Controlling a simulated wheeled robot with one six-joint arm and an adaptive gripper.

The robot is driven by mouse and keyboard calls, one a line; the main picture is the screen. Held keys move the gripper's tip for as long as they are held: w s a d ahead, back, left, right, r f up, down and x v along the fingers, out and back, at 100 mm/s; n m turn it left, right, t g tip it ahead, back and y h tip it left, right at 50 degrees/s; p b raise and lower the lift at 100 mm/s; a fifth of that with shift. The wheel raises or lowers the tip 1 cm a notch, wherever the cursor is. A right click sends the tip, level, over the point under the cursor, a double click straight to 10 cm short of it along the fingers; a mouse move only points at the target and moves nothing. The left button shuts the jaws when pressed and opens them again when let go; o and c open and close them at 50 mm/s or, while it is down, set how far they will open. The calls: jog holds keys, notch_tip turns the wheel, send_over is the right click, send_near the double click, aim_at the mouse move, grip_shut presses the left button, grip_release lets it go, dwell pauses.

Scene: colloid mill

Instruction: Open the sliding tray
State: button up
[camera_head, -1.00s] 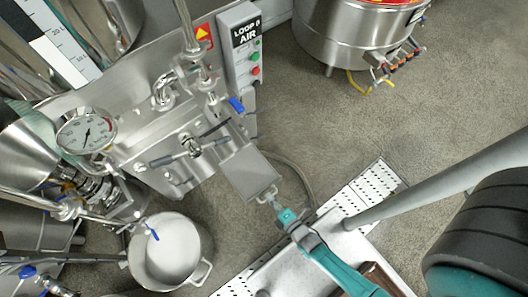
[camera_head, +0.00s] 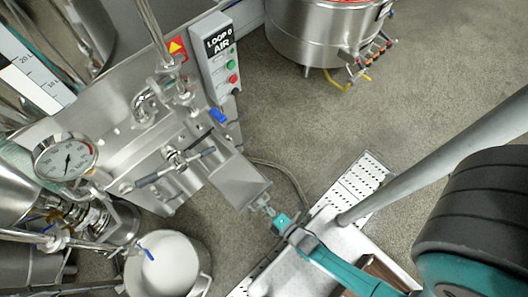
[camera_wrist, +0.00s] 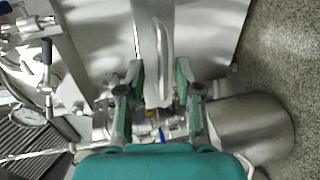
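The sliding tray (camera_head: 238,182) is a flat grey metal box projecting from the front of the steel machine. A small bar handle (camera_head: 262,203) is on its outer end. In the wrist view, the handle (camera_wrist: 164,48) is a pale upright bar near the top centre. My gripper (camera_head: 270,211) is just off the handle end of the tray. In the wrist view, the gripper (camera_wrist: 160,72) has its two dark-green fingers apart, one on each side of the handle's line, and neither visibly touches it. Nothing is held. How deep the fingers reach is hard to tell.
A round gauge (camera_head: 66,158), a T-shaped valve handle (camera_head: 174,160) and a control box (camera_head: 219,55) are on the machine. A white pot (camera_head: 167,264) stands at lower left, a steel vessel (camera_head: 318,35) at the top. A hose (camera_head: 291,176) lies beside the tray.

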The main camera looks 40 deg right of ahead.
jog(key=o, duration=0.6)
notch_tip(320, 180, up, 6)
jog(key=shift+w+r, duration=0.1)
jog(key=shift+r, duration=0.1)
notch_tip(320, 180, up, 2)
jog(key=shift+r, duration=0.1)
jog(key=c, duration=0.6)
jog(key=shift+r, duration=0.6)
